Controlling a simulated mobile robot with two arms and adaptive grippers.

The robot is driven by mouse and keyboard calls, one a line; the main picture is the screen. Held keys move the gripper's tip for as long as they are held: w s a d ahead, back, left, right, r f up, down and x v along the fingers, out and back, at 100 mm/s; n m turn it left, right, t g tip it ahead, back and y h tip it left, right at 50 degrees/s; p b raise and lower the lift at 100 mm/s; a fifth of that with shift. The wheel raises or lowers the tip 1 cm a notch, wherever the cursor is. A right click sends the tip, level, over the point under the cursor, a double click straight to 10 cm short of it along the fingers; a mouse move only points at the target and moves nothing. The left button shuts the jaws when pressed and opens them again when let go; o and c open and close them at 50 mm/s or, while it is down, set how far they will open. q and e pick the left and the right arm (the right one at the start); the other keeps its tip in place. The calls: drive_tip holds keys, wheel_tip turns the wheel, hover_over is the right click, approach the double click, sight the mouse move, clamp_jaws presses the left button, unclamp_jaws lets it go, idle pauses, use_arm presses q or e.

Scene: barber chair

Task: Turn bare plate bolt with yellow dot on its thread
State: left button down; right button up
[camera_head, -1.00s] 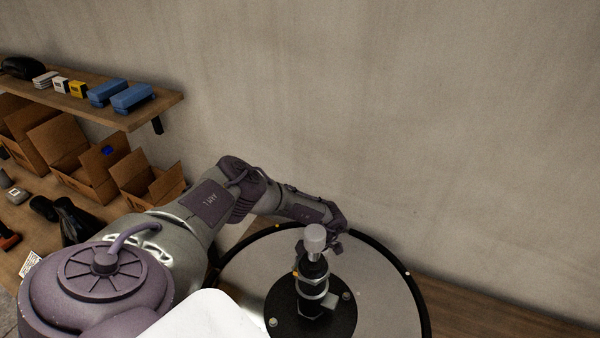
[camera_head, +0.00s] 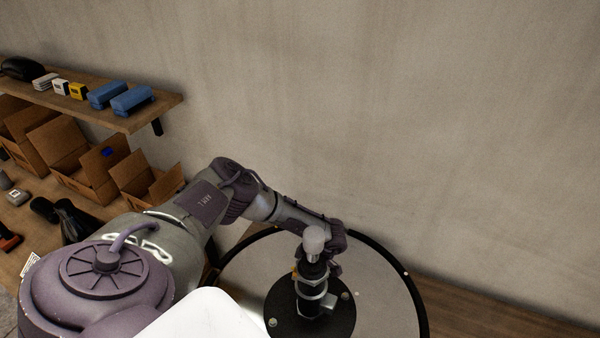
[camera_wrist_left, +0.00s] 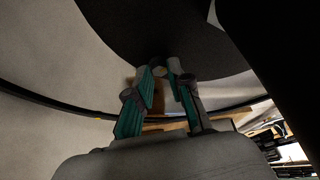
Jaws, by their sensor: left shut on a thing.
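The round light-grey base (camera_head: 380,290) has a black centre plate (camera_head: 340,318) with a dark column (camera_head: 312,270) under a pale round cap. Bare bolt heads show on the plate, one at the front left (camera_head: 272,322) and one at the right (camera_head: 345,295). My left gripper (camera_wrist_left: 161,72) has teal-padded fingers that close on a small grey bolt (camera_wrist_left: 159,70) by the dark plate's edge in the wrist view. In the head view its fingertips are hidden behind the column. I cannot tell whether this bolt bears the yellow dot.
The base has a raised black rim (camera_head: 408,285) around it. A wall stands close behind. At the left, a wooden shelf (camera_head: 150,110) holds blue boxes (camera_head: 131,99), and open cardboard boxes (camera_head: 148,184) stand on a bench below it.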

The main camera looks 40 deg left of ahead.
idle(0.4)
use_arm(q)
drive_tip(key=c, duration=1.1)
unclamp_jaws()
drive_tip(key=shift+o, duration=0.2)
drive_tip(key=shift+r, duration=0.1)
drive_tip(key=v, duration=1.1)
drive_tip(key=shift+d+r, duration=0.15)
drive_tip(key=shift+r, duration=0.2)
